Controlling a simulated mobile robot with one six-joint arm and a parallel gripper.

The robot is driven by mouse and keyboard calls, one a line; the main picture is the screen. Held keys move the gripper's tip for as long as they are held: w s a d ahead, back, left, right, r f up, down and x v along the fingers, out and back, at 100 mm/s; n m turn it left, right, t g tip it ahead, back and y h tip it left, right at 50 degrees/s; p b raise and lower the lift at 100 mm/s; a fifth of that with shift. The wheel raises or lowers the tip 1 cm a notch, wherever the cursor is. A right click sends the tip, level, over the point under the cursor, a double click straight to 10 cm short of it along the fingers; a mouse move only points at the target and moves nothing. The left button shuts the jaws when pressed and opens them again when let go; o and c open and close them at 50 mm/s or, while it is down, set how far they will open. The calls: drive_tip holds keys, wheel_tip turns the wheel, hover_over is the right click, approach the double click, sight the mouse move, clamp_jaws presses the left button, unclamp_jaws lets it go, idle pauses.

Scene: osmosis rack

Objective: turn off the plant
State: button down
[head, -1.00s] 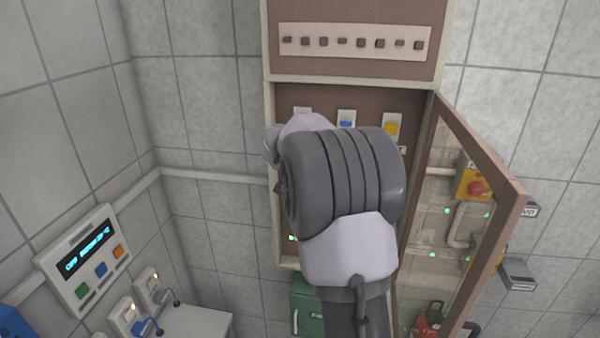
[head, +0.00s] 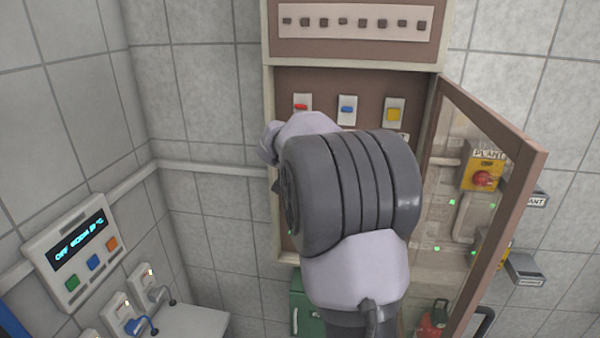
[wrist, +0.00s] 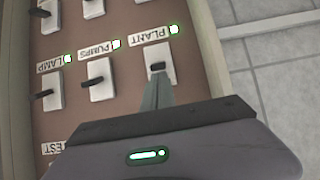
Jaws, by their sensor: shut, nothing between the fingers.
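In the wrist view the PLANT switch (wrist: 158,63) is a white plate with a dark lever, beside an upside-down PLANT label (wrist: 150,35) and a lit green lamp (wrist: 174,29). My gripper (wrist: 157,82) is shut and empty, its fingertips at the lower part of this plate, close to the lever. I cannot tell whether they touch it. In the head view my own arm hides the gripper and this switch. A yellow box with a red button (head: 482,178), marked PLANT, shows through the cabinet's glass door.
The PUMPS switch (wrist: 99,80) and LAMP switch (wrist: 47,97) sit beside it, with green lamps lit. The open glass door (head: 470,185) stands right of my arm. A wall controller (head: 78,250) is at left. Red, blue and yellow controls line the cabinet above my arm.

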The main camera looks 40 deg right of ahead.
drive_tip(key=shift+a+f+b, duration=0.1)
drive_tip(key=shift+f+b, duration=0.35)
drive_tip(key=shift+b, duration=1.55)
drive_tip(key=s+a+t+h+b, duration=0.3)
drive_tip(key=s+a+b, duration=0.5)
drive_tip(key=b, duration=1.9)
drive_tip(key=shift+s+a+h, duration=0.25)
drive_tip(key=shift+a+h, duration=0.25)
drive_tip(key=shift+a, duration=0.4)
drive_tip(key=shift+f, duration=0.1)
